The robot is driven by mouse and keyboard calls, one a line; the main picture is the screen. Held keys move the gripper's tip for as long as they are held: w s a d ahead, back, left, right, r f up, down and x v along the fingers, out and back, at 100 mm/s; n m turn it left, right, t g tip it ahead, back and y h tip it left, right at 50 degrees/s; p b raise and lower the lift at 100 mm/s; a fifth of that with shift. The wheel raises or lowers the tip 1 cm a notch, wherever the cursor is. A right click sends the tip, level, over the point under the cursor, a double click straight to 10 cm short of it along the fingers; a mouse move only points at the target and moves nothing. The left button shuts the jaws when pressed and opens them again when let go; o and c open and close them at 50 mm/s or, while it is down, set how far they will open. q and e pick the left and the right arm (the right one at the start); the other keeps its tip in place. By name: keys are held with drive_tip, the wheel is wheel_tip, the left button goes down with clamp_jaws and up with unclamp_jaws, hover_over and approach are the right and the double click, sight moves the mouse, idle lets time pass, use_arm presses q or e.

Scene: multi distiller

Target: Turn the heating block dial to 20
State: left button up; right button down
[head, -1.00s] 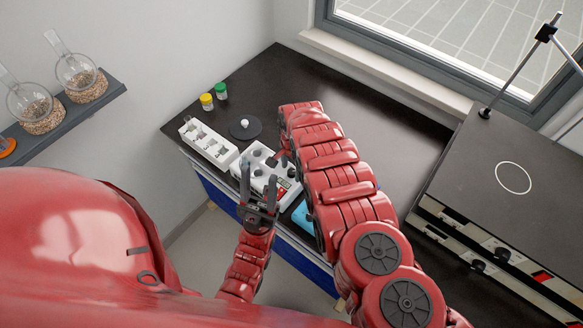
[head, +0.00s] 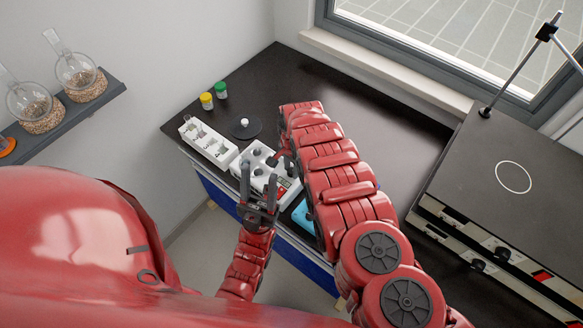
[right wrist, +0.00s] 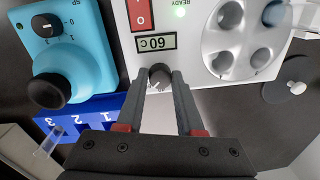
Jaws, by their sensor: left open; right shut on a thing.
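The heating block (right wrist: 190,62) is a white unit with a round plate of wells, a red switch, a green ready light and a small display (right wrist: 157,42) that appears to read 60 C. Its dark dial (right wrist: 159,71), with a white mark, sits below the display in the right wrist view. My right gripper (right wrist: 161,79) is shut on the dial, one finger on each side. In the head view the heating block (head: 254,160) is partly hidden by my arms.
A blue device (right wrist: 88,38) with a black knob stands beside the block. A white rack (head: 208,142), a dark disc with a white knob (head: 245,128) and vials with yellow (head: 206,99) and green (head: 221,90) caps are on the black bench (head: 290,75). The back of the bench is clear.

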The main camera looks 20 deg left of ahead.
drive_tip(key=shift+n, duration=0.3)
drive_tip(key=n+b, duration=0.2)
drive_tip(key=shift+d+f+n, duration=0.1)
drive_tip(key=shift+f+n, duration=0.1)
drive_tip(key=shift+n, duration=0.2)
drive_tip(key=n+b, duration=0.5)
drive_tip(key=shift+w+g, duration=0.1)
drive_tip(key=shift+g, duration=0.2)
drive_tip(key=n+b, duration=0.3)
drive_tip(key=n, duration=0.2)
drive_tip(key=shift+n, duration=0.4)
drive_tip(key=shift+r+n+b, duration=0.15)
drive_tip(key=shift+n+b, duration=1.2)
drive_tip(key=shift+n, duration=0.45)
drive_tip(key=c, duration=0.5)
unclamp_jaws()
drive_tip(key=shift+c, duration=0.2)
